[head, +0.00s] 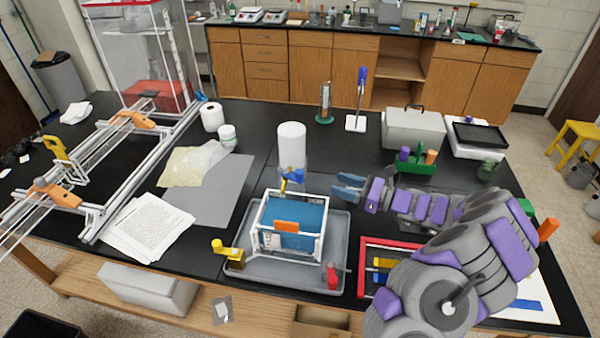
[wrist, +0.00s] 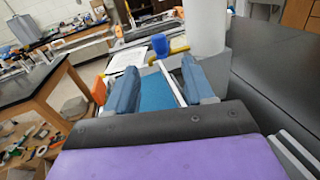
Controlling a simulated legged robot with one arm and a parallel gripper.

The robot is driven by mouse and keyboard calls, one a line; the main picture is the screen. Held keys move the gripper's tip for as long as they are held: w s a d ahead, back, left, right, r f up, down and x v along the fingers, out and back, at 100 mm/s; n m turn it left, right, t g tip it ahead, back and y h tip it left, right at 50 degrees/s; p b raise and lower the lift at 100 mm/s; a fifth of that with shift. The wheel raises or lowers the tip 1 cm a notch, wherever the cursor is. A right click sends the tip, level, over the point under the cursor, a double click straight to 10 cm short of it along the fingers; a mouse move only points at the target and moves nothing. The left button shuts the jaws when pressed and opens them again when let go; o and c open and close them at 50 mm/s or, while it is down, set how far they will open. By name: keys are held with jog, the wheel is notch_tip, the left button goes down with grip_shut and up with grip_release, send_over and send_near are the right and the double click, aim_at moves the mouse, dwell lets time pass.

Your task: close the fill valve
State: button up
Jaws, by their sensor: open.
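A valve with a blue handle and yellow body (head: 291,178) sits under a white upright cylinder (head: 291,143), at the back edge of a white-framed tank (head: 265,240) with a teal inside. I take it as the fill valve; no label is legible. In the wrist view its blue handle (wrist: 160,45) shows beyond my fingers, beside the cylinder (wrist: 205,28). My gripper (head: 347,187) is open and empty, right of the valve and apart from it, pointing left. Its two blue-grey fingers (wrist: 160,88) frame the teal tank in the wrist view. How far the handle is turned is unclear.
The tank stands in a grey tray (head: 240,268). A yellow valve (head: 228,250) is at its left and a red one (head: 332,275) at its front right. A red-rimmed tray (head: 362,262) lies below my arm. Left of the tank, papers (head: 150,228) and a grey mat lie flat.

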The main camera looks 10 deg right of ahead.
aim_at(300, 170)
jog(key=b+x, duration=0.1)
jog(key=x, duration=1.3)
jog(key=shift+b, duration=0.3)
jog(key=c, duration=0.9)
